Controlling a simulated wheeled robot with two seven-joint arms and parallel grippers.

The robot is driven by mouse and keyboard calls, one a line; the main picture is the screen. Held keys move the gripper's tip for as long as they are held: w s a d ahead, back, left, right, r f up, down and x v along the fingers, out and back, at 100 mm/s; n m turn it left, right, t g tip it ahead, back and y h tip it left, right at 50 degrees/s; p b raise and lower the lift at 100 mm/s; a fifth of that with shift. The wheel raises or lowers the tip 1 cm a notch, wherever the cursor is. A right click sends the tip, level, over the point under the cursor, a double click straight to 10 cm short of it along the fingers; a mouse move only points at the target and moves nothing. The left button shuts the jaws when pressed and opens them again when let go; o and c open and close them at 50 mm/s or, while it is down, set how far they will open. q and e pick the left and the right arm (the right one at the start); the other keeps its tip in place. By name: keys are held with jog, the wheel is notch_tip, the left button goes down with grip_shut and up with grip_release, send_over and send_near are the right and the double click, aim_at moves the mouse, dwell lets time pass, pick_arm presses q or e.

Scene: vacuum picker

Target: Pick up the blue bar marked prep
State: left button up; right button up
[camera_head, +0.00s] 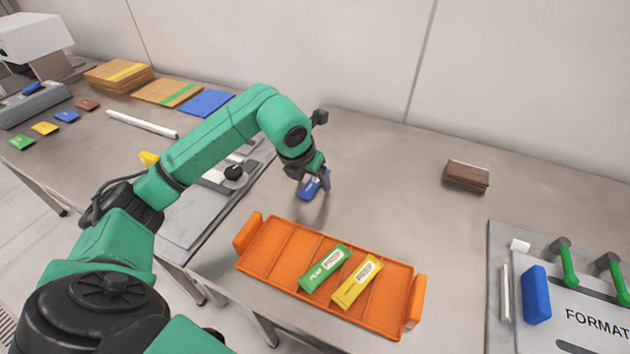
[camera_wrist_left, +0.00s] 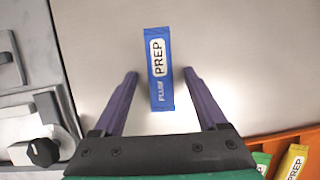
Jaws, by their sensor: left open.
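The blue bar (camera_head: 309,188) lies on the grey table behind the orange tray, partly hidden by my left gripper in the head view. In the left wrist view the blue bar (camera_wrist_left: 159,70) shows its PREP label. My left gripper (camera_head: 314,184) is open and empty. In the left wrist view its two purple fingers (camera_wrist_left: 161,75) stand on either side of the bar's near end, with gaps on both sides. I cannot tell its exact height above the table. My right gripper is not in view.
The orange tray (camera_head: 265,249) holds a green bar (camera_head: 325,268) and a yellow bar (camera_head: 357,283). A grey machine plate with a black knob (camera_head: 233,172) is left of the blue bar. A brown block (camera_head: 466,176) stands at the right, and the table between is clear.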

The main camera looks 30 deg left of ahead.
aim_at(312, 185)
pick_arm(q)
grip_shut()
jog(key=shift+r, duration=0.15)
notch_tip(312, 185, up, 20)
jog(key=p, duration=0.2)
